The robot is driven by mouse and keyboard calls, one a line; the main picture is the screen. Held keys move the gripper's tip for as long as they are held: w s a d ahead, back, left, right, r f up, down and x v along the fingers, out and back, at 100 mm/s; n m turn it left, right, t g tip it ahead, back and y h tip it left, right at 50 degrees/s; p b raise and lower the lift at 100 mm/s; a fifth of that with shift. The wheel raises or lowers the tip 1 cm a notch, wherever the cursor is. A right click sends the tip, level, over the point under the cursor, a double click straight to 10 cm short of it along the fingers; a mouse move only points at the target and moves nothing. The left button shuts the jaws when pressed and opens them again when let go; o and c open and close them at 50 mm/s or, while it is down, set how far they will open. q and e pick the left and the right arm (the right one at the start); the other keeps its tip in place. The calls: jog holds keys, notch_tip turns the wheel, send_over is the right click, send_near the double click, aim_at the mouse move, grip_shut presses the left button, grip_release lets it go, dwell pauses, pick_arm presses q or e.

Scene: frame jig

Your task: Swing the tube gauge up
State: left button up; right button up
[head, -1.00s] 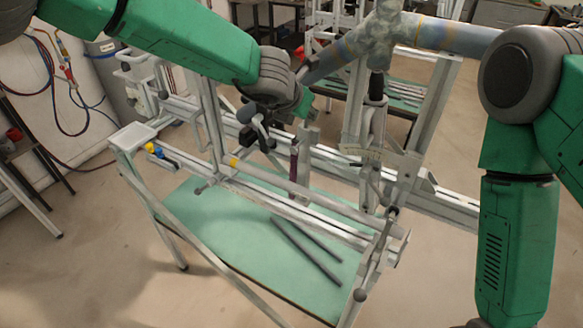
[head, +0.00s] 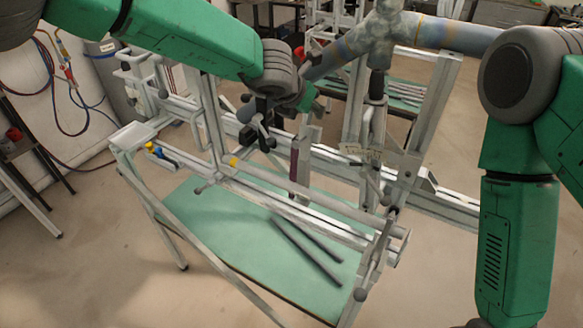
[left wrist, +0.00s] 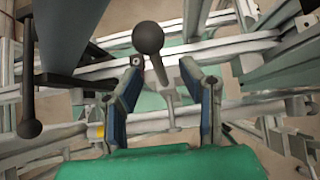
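The frame jig stands on a bench with a green top (head: 215,225). A lever with a dark ball knob (left wrist: 147,38) rises from the jig in the left wrist view; I cannot tell for certain whether it is the tube gauge's handle. My left gripper (left wrist: 161,66) has its two blue-padded fingers apart, with the lever's stem showing between them and the knob just past the tips. No finger visibly touches it. In the head view my left gripper (head: 266,130) is over the jig's back rail, small and partly hidden. My right arm comes down at the right; its gripper is out of view.
A long tube (head: 300,200) runs along the jig's front. Two dark rods (head: 305,250) lie on the green top. Another dark ball knob (left wrist: 29,128) hangs at the wrist view's left.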

pick_arm(q)
jog(key=v, duration=0.6)
jog(key=shift+b, duration=0.35)
jog(key=shift+s, duration=0.1)
